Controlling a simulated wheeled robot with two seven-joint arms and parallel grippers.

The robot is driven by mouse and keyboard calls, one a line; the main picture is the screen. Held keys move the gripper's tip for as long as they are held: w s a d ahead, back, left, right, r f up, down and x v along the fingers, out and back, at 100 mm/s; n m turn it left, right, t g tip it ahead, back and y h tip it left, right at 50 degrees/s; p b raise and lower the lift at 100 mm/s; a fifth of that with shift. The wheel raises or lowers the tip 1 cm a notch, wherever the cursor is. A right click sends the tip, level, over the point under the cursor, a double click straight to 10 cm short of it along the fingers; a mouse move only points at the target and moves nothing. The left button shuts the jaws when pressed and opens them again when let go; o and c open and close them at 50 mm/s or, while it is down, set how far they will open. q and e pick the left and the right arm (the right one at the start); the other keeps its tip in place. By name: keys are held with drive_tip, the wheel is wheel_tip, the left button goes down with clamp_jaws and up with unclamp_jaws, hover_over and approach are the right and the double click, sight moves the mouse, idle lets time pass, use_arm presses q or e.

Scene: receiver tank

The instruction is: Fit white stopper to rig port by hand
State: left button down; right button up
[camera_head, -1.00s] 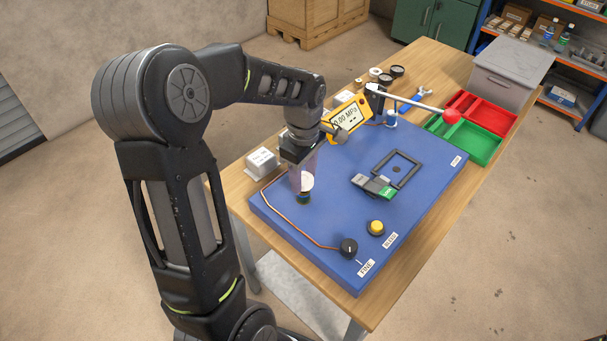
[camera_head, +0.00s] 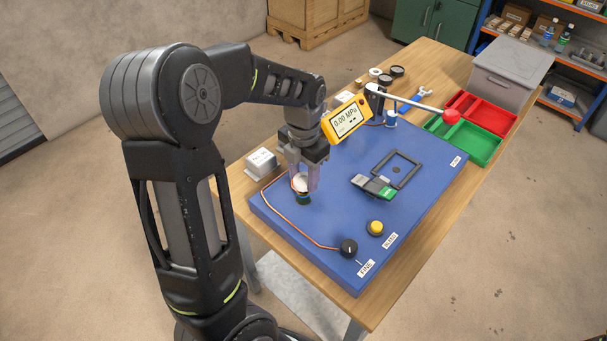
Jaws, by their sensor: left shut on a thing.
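My left gripper (camera_head: 305,186) points down over the left part of the blue rig board. It is shut on the white stopper (camera_head: 300,183), which shows partly between its pale fingers. The stopper sits right at the top of the rig port (camera_head: 303,200), a short dark fitting with a coloured band. The fingers hide part of the stopper and port, so I cannot tell how deep it is seated. My right gripper is not in view.
The blue board (camera_head: 330,215) carries a copper pipe, black knob (camera_head: 348,248), yellow button (camera_head: 376,228) and dark frame (camera_head: 397,168). A yellow gauge (camera_head: 347,118) reading 0.00 MPa and a red-tipped lever (camera_head: 450,116) stand behind. A white box (camera_head: 262,162) is left of the gripper.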

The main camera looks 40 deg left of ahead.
use_arm(q)
drive_tip(key=shift+f, duration=0.4)
idle(1.0)
